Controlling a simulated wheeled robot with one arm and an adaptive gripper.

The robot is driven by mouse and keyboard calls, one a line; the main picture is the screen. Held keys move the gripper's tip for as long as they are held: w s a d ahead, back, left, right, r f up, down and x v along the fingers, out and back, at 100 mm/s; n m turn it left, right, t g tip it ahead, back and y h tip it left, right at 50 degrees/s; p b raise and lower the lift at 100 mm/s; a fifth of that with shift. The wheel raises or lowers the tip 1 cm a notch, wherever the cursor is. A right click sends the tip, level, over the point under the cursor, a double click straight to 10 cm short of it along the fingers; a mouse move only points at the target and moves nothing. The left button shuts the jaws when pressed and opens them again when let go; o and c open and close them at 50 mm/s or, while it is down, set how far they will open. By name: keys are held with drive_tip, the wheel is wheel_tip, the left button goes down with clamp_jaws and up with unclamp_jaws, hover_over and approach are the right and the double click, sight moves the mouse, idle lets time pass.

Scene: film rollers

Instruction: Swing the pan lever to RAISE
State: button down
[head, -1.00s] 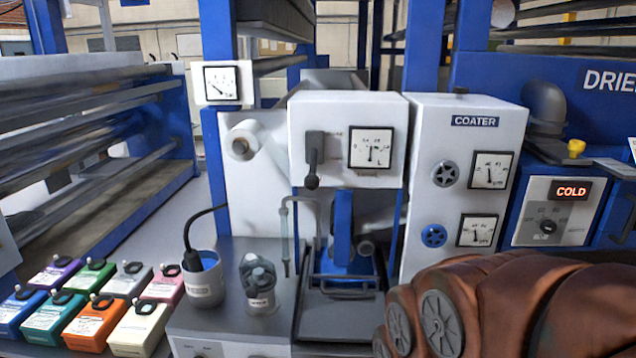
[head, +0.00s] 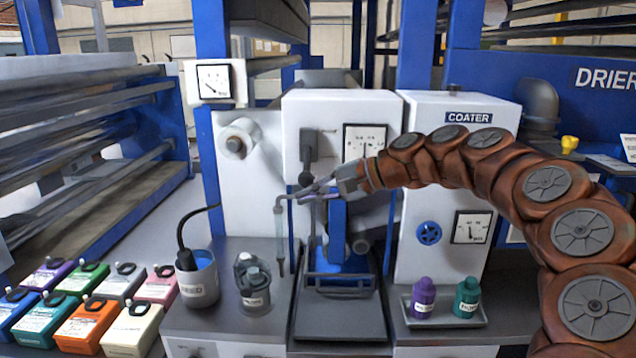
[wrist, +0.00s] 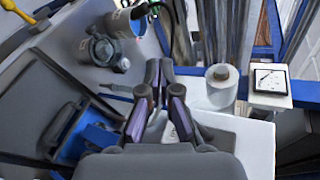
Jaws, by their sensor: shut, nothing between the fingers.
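The pan lever (head: 309,148) is a dark handle on a dark plate on the front of the white coater box, left of a dial gauge. It hangs down, with its knob (head: 305,178) at the lower end. Small labels beside it are too small to read. My gripper (head: 300,193) is at the knob, just below and in front of it; I cannot tell if they touch. The lever is not clearly visible there, partly hidden by the fingers.
A dark pan (head: 338,318) lies below. A bent grey pipe (head: 279,235) hangs beside the gripper. A cup (head: 199,284) and a lidded jar (head: 253,290) stand left. A tray (head: 450,320) holds purple and teal bottles at right. Several coloured boxes (head: 88,322) sit far left.

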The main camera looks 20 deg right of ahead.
sight(307, 167)
drive_tip(key=w+d+f+m+t, duration=0.1)
drive_tip(key=w+d+m+t, duration=0.3)
drive_tip(key=w+d, duration=0.4)
drive_tip(key=d+m, duration=0.1)
drive_tip(key=d, duration=0.5)
drive_tip(key=shift+f+m, duration=0.3)
drive_tip(key=shift+m, duration=0.1)
drive_tip(key=shift+w+a, duration=0.1)
drive_tip(key=w+a+p, duration=0.3)
drive_tip(key=a, duration=0.5)
drive_tip(key=shift+w+a+f+p, duration=0.25)
drive_tip(key=shift+w+p, duration=0.05)
drive_tip(key=shift+w, duration=0.1)
drive_tip(key=shift+s+a+r+h, duration=0.1)
drive_tip(key=shift+r+h, duration=0.05)
drive_tip(key=shift+h, duration=0.15)
